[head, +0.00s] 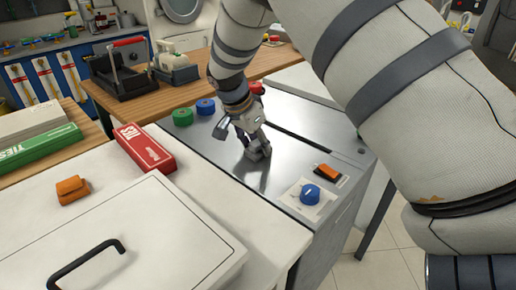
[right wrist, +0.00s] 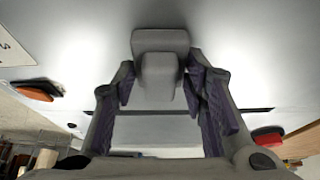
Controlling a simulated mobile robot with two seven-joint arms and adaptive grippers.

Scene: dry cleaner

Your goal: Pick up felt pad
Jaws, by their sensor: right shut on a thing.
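The felt pad (right wrist: 160,75) is a small grey block with a raised, narrower grip. It lies on or just above the shiny metal top of a grey cabinet; I cannot tell which. It also shows as a grey lump in the head view (head: 260,153). My right gripper (head: 254,143) points down over the cabinet top and is shut on the felt pad. In the right wrist view its purple-lined fingers (right wrist: 162,95) stand on either side of the pad's grip. My left gripper is not in view.
The metal cabinet top (head: 215,150) holds green (head: 183,117) and blue (head: 205,107) round pieces, an orange switch (head: 327,172) and a blue knob (head: 310,192). A red box (head: 144,148) and an orange item (head: 72,188) lie left. The metal around the pad is mostly clear.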

